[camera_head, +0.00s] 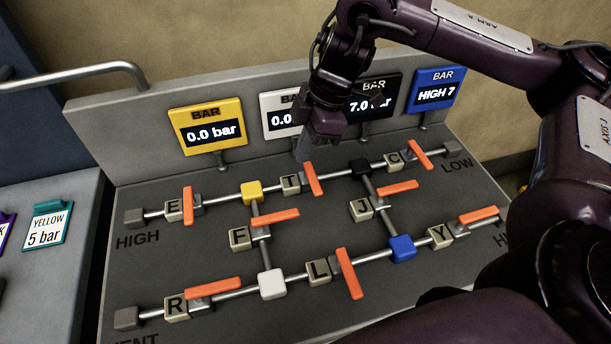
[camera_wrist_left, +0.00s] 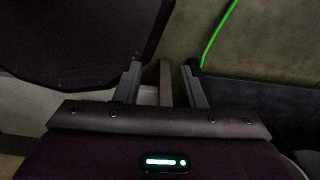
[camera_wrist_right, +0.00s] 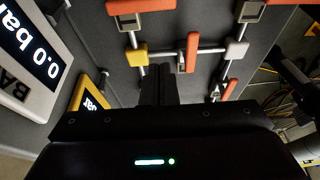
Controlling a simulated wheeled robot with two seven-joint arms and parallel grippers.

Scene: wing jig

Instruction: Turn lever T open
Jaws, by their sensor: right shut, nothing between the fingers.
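Lever T (camera_head: 314,179) is an orange bar beside the block marked T (camera_head: 291,184) on the sloped grey panel. It lies crosswise to its pipe, between the yellow cube (camera_head: 252,192) and a black cube (camera_head: 361,167). It also shows at the top edge of the right wrist view (camera_wrist_right: 140,7). My right gripper (camera_head: 302,153) is shut and empty, pointing down at the far end of lever T. I cannot tell whether it touches the lever. My left gripper (camera_wrist_left: 162,82) is open and shows only in the left wrist view, away from the panel.
Other orange levers sit close by, such as E (camera_head: 187,203), F (camera_head: 275,218) and C (camera_head: 421,154). Gauges, including the yellow one (camera_head: 207,127), stand along the back, the white one partly hidden by my right arm. A handrail (camera_head: 80,74) is at left.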

